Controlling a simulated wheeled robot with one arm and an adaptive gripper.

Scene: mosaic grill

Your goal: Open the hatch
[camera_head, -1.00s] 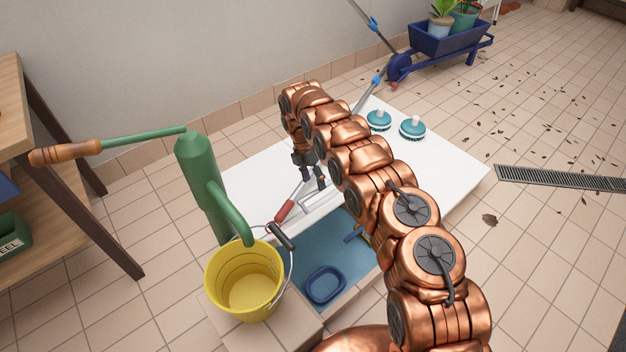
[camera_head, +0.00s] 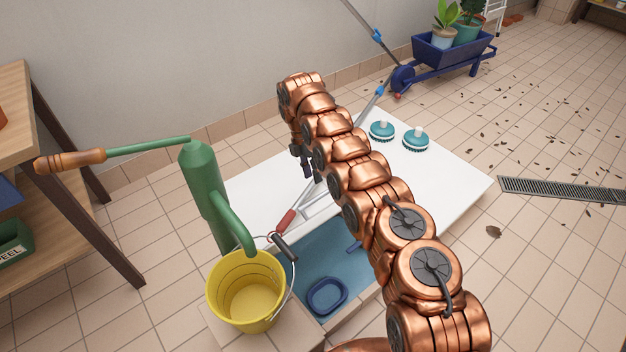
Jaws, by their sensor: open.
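A white flat panel, which looks like the hatch (camera_head: 455,182), lies over the far part of a blue-lined basin (camera_head: 325,262). The near part of the basin is uncovered. A pale grey handle-like bar (camera_head: 318,207) shows near the panel's front edge, partly hidden by my arm. My gripper (camera_head: 307,172) is open and points down above the panel, behind and a little left of the bar. It seems apart from the bar and holds nothing that I can see. My arm hides the middle of the panel.
A green pump (camera_head: 207,185) and a yellow bucket (camera_head: 245,290) stand at the left. A red-handled tool (camera_head: 287,221) lies by the panel's edge. Two teal brushes (camera_head: 415,140) sit on the panel. A blue tray (camera_head: 327,296) is in the basin.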

